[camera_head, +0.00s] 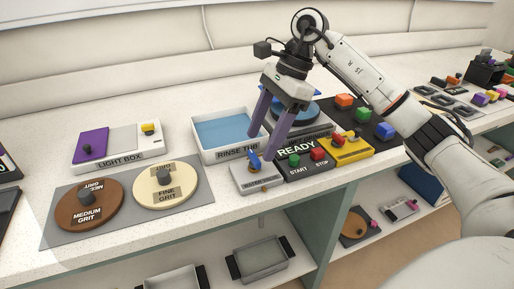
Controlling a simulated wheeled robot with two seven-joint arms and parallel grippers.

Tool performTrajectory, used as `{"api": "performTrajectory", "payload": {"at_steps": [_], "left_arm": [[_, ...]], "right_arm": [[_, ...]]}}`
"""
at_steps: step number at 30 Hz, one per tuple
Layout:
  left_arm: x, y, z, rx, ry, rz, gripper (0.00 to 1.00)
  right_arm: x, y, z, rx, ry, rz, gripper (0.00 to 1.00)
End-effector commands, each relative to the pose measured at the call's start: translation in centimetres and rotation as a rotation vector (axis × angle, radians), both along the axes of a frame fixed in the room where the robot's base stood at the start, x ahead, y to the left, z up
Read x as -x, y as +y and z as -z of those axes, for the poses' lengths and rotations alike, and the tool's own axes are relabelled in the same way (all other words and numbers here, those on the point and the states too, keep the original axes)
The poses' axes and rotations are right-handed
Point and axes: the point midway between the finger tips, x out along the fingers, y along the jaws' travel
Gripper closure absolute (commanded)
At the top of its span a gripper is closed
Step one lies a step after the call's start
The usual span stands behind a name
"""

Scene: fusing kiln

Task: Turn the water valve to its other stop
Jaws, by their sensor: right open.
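The water valve (257,178) is a small grey block with a blue lever (254,162) on top, at the front of the counter before the rinse tub. The print on its front is too small to read. My right gripper (263,147) comes down from above, with its two purple fingers apart and the fingertips just above and behind the lever. I cannot tell whether a finger touches the lever. My left gripper is not in view.
The rinse tub (199,146) stands behind the valve. A panel with the word READY (296,147) and start and stop buttons is close on the right. Grit discs (90,207) on a grey mat and a light box (119,162) are on the left.

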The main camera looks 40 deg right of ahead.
Motion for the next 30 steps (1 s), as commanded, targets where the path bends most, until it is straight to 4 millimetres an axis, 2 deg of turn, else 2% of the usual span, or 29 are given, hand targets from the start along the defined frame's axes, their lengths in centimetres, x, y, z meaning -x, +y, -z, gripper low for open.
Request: {"api": "performTrajectory", "payload": {"at_steps": [1,6,17,18,20,25,30], "left_arm": [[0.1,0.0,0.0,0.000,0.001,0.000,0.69],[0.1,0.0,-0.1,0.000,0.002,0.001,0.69],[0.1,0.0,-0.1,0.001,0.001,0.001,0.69],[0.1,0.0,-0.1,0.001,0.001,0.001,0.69],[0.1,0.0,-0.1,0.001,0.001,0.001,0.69],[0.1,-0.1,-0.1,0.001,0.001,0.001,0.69],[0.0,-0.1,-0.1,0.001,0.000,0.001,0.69]], "right_arm": [[0.0,0.4,0.9,-0.002,0.002,-0.001,0.38],[-0.2,1.2,2.7,-0.002,0.001,-0.001,0.38],[-0.4,1.4,3.4,-0.002,-0.001,0.000,0.38],[-0.4,1.4,3.4,-0.002,-0.001,0.000,0.39],[-0.4,1.4,3.3,-0.003,-0.002,0.000,0.49],[-0.3,1.4,3.3,-0.003,-0.002,0.000,0.78],[-0.3,1.4,3.3,-0.003,-0.001,0.007,0.79]]}}
